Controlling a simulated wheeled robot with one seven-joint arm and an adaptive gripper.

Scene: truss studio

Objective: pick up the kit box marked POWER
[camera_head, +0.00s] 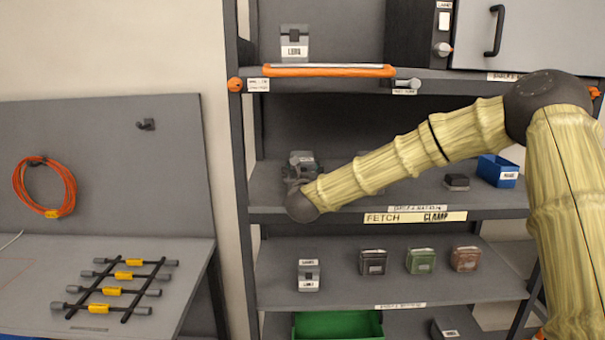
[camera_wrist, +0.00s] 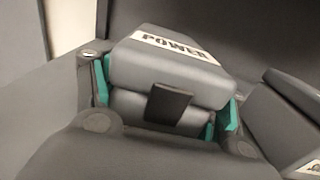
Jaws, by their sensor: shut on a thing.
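The grey kit box marked POWER (camera_wrist: 172,72) fills the middle of the wrist view, with a white label on its top and a dark latch on its front. My gripper (camera_wrist: 165,110) has its teal-padded fingers on the two sides of the box and is shut on it. In the head view the kit box (camera_head: 301,158) is partly hidden behind my gripper (camera_head: 297,178) at the left end of the middle shelf. I cannot tell whether the box still touches the shelf.
Another grey box (camera_wrist: 285,120) stands close on the right in the wrist view. The rack's left post (camera_head: 238,150) is near my gripper. A blue bin (camera_head: 498,172) and a small dark box (camera_head: 456,182) sit farther right on the shelf. Several boxes stand on the shelf below.

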